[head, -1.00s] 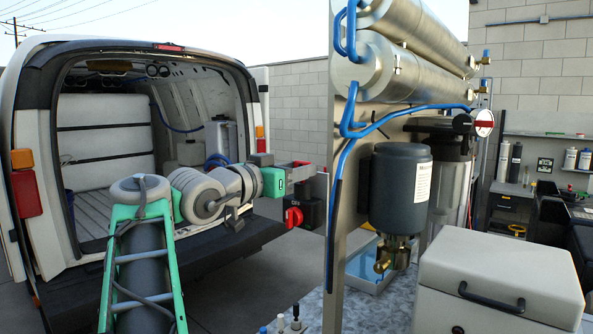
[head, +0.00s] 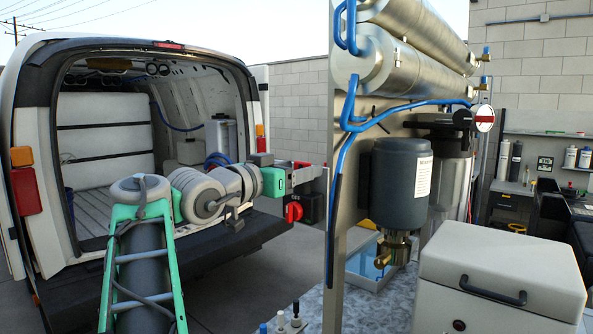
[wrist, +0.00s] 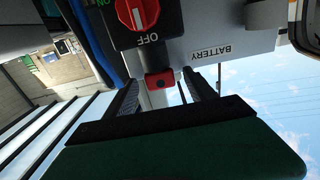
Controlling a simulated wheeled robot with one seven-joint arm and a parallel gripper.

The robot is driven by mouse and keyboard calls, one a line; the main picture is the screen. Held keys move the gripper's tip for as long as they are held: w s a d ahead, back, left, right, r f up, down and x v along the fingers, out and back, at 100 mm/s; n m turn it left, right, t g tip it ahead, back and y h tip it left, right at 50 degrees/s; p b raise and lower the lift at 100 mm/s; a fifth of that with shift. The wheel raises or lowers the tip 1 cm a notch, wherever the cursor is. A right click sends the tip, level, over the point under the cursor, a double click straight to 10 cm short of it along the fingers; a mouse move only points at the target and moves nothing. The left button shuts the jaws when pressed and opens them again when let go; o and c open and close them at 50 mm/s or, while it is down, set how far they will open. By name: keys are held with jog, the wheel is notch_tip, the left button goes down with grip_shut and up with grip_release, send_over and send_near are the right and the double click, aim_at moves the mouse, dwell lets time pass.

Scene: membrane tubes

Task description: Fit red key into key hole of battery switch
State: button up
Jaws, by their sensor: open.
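The battery switch has a red knob (wrist: 137,10) on a black box, with an OFF mark, at the top of the wrist view. It also shows in the head view as a red knob (head: 293,212), just below and right of my gripper. A label reading BATTERY (wrist: 216,51) is on the pale panel beside it. A small red piece with a dark spot (wrist: 159,81), which looks like the red key, lies between my fingertips. My gripper (wrist: 163,88) is open, with a finger on either side of this piece. I cannot tell whether they touch it or how it is supported.
A metal panel (head: 345,200) with steel tubes, blue hoses and a dark canister (head: 401,185) stands right of my gripper. An open van (head: 95,135) is behind my arm. A white box (head: 503,262) stands at lower right.

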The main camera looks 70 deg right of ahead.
jog(key=b+v, duration=0.1)
jog(key=v, duration=0.7)
jog(key=shift+b, duration=0.35)
jog(key=shift+d, duration=0.1)
